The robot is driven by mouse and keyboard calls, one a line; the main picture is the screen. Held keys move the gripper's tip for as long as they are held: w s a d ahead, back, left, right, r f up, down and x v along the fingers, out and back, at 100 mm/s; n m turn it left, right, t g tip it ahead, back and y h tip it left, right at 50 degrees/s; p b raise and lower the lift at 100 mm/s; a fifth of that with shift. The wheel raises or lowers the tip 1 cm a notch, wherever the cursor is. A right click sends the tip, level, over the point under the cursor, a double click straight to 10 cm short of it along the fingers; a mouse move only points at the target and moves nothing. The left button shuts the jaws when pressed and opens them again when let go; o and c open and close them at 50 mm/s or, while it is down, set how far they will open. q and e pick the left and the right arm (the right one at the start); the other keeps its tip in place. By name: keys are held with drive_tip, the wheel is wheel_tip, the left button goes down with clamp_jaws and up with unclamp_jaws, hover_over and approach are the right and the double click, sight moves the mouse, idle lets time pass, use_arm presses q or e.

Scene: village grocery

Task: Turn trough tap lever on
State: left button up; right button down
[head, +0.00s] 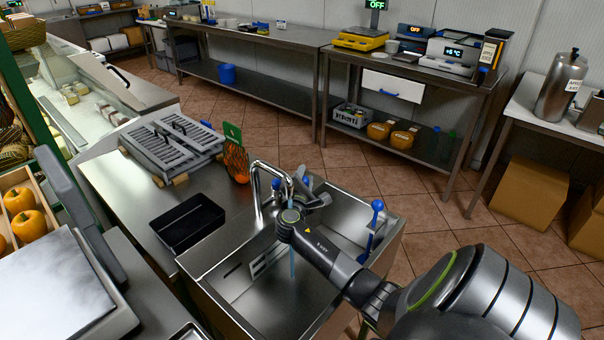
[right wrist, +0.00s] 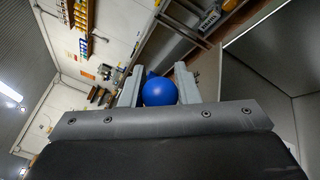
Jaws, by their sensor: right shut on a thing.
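The steel trough sink (head: 240,300) stands in the middle of the head view, with a curved tap (head: 262,165) at its far side. A thin pale-blue stream (head: 291,263) shows below the spout, inside the trough. My right gripper (head: 312,192) is beside the tap, reached from the lower right. In the right wrist view, the round blue knob of the lever (right wrist: 159,91) sits between the two grey fingers, and the gripper is shut on it. In the head view, my gripper and wrist hide most of the lever. My left gripper is not in view.
A black tray (head: 188,222), slatted grey rack (head: 172,146) and netted orange goods (head: 235,160) stand left of the sink. A blue-topped upright item (head: 376,212) stands at the trough's right side. Tiled floor (head: 425,205) is open beyond it.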

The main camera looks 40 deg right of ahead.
drive_tip(key=shift+s+a+m+g+h, duration=0.25)
drive_tip(key=shift+s+m+g+h, duration=0.15)
drive_tip(key=shift+m+g, duration=0.4)
drive_tip(key=shift+s+a+m+g+h, duration=0.3)
drive_tip(key=shift+m+g+h, duration=0.2)
drive_tip(key=shift+g, duration=0.5)
drive_tip(key=c, duration=1.1)
unclamp_jaws()
drive_tip(key=p+v, duration=0.2)
drive_tip(key=v, duration=1.5)
drive_tip(key=shift+a+p, duration=0.25)
drive_tip(key=shift+p, duration=0.15)
